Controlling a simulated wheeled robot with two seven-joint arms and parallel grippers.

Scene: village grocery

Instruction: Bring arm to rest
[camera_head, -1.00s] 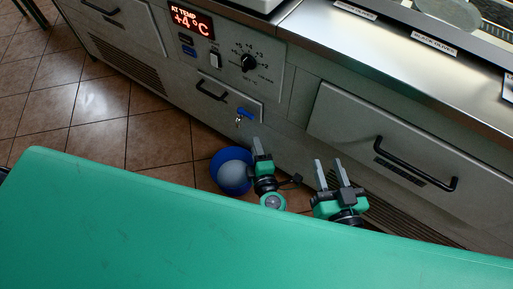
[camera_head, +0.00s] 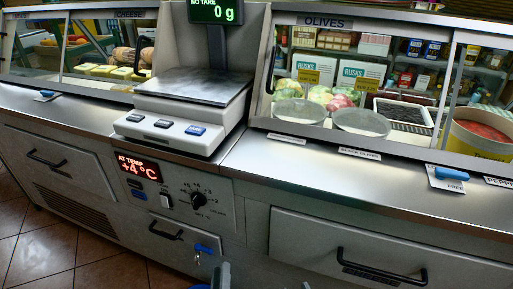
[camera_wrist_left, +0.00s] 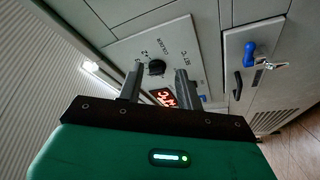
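My left gripper (camera_wrist_left: 156,86) shows in the left wrist view with its two grey fingers apart and nothing held between them. It points toward the counter front, with the dial (camera_wrist_left: 156,67) and red display (camera_wrist_left: 166,97) beyond the fingers. In the head view only a grey finger tip of the left gripper (camera_head: 223,275) shows at the bottom edge, below the blue key (camera_head: 204,249). A small tip at the bottom edge, right of it, may be my right gripper (camera_head: 306,286); its opening cannot be seen.
A steel counter (camera_head: 300,165) carries a scale (camera_head: 190,100) reading 0 g. Glass cases with cheese and olives stand behind it. The drawer handles (camera_head: 382,268) and the key stick out from the front. Tiled floor (camera_head: 95,268) is open at lower left.

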